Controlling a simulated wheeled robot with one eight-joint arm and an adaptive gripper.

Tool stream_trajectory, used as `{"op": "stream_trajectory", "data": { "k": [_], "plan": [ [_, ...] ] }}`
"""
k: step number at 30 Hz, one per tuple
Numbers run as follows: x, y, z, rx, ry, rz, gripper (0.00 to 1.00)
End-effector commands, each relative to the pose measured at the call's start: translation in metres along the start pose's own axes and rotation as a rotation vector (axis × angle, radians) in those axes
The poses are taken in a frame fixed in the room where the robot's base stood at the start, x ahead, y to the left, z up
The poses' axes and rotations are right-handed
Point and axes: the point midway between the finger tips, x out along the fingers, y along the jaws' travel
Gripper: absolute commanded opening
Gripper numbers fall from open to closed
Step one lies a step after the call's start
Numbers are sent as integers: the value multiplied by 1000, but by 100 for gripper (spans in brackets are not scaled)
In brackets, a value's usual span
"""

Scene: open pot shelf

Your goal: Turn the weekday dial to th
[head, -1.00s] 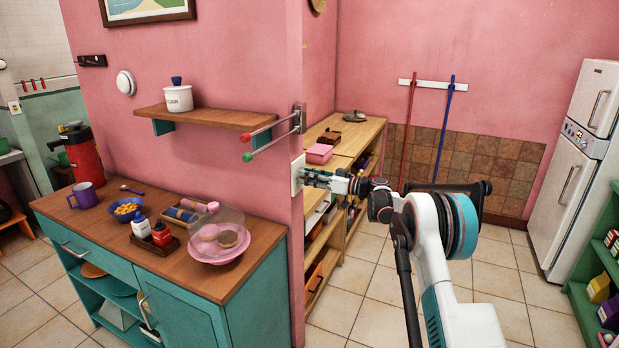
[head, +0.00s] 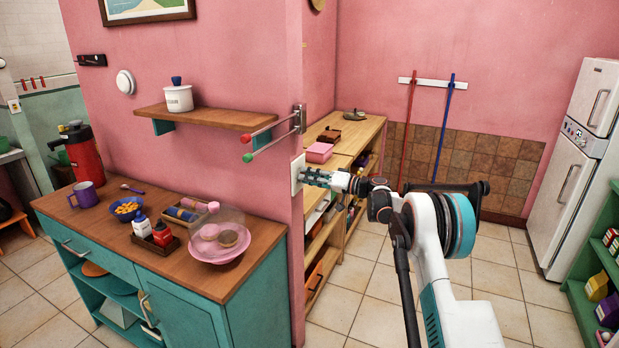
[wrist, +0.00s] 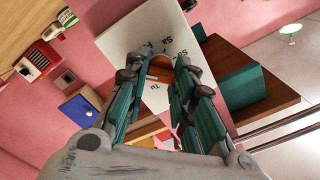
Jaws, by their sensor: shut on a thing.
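The weekday dial's white plate (head: 297,174) is mounted on the pink wall's edge, just below the two-rod rail. An orange-brown dial knob (wrist: 160,72) shows between my fingers. My gripper (head: 306,176) reaches the plate from the right. In the wrist view my gripper (wrist: 160,88) has its teal fingers on either side of the knob, shut on it. The fingers hide part of the knob and several letters, and I cannot tell which day it points to.
A rail with red- and green-tipped rods (head: 270,138) juts out just above my gripper. A wooden shelf (head: 205,117) holds a white canister. A teal cabinet (head: 255,280) with dishes stands left, a wooden shelf unit (head: 362,150) behind. Floor at right is clear.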

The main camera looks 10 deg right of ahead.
Motion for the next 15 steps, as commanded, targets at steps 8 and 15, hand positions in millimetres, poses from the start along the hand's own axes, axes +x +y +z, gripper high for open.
{"op": "stream_trajectory", "data": {
  "k": [8,15],
  "plan": [
    [-1,1,0,11,1,1,0],
    [-1,1,0,10,1,1,39]
  ]
}}
